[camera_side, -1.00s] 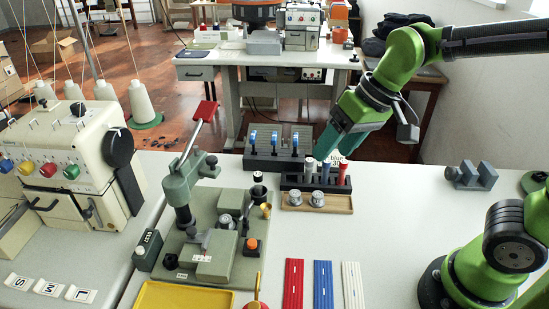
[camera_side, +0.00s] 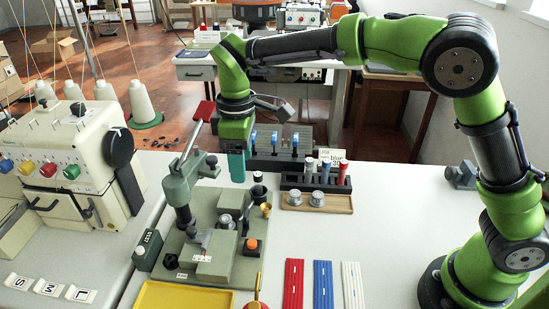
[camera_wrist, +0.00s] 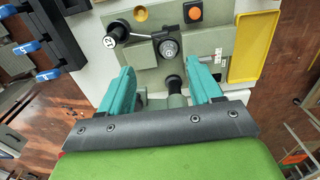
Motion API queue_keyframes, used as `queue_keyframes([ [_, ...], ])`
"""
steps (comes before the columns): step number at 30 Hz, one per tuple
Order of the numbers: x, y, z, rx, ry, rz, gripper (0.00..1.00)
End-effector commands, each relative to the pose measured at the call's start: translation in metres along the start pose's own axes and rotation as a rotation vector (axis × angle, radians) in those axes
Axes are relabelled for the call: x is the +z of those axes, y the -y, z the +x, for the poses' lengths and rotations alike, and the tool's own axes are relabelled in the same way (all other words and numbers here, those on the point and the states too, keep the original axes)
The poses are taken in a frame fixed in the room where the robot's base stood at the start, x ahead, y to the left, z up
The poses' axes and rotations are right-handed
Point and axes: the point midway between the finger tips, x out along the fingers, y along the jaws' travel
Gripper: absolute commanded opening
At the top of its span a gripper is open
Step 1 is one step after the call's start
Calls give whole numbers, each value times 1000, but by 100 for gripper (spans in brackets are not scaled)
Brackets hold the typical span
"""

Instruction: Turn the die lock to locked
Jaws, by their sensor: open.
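The green buttonhole press (camera_side: 205,205) stands left of centre on the white table, with a round metal die (camera_side: 226,222) on its bed. My gripper (camera_side: 237,180) hangs above the rear of the press, pointing down. In the wrist view my gripper (camera_wrist: 162,80) is open and empty, its teal fingers apart, short of the die.
The press's red-tipped handle (camera_side: 205,112) rises close to my gripper's left. Behind stand a rack with blue clips (camera_side: 275,142) and a holder of coloured spools (camera_side: 315,178). An orange button (camera_side: 252,244) and a yellow tray (camera_side: 185,297) are at the front.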

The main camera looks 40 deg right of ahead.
Motion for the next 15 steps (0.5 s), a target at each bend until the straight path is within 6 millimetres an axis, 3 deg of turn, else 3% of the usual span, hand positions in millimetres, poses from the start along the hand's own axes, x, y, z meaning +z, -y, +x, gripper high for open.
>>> queue_keyframes([
  [15, 0, 0, 111, 0, 3, 2, 64],
])
